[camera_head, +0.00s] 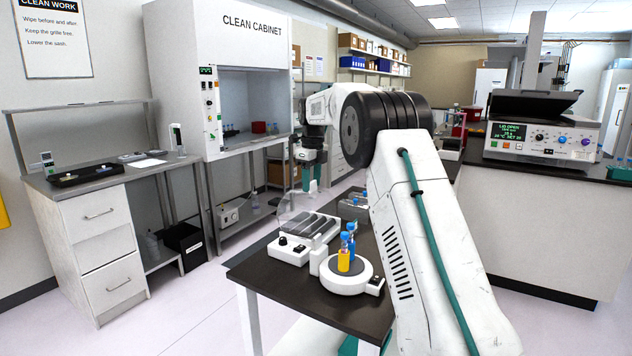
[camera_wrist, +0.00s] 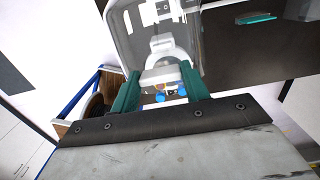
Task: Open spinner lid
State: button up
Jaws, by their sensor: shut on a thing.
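In the wrist view, the clear lid (camera_wrist: 122,35) fills the upper middle, in front of my gripper's teal fingers (camera_wrist: 160,78). The fingers are closed on part of the lid, a pale piece between their tips; the exact contact is hard to see. My arm hides part of the table.
A round white stand (camera_head: 346,281) holds blue-capped tubes (camera_head: 344,258) just right of the device. A grey rack (camera_head: 354,207) is behind. On the right counter, a larger machine (camera_head: 541,138) has its dark lid raised and its display reads LID OPEN.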

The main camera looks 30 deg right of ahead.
jog(key=shift+a+f, duration=0.1)
jog(key=o, duration=1.4)
jog(key=r, duration=0.7)
jog(key=shift+s+d, duration=0.15)
jog(key=shift+d, duration=0.05)
jog(key=shift+r, duration=0.4)
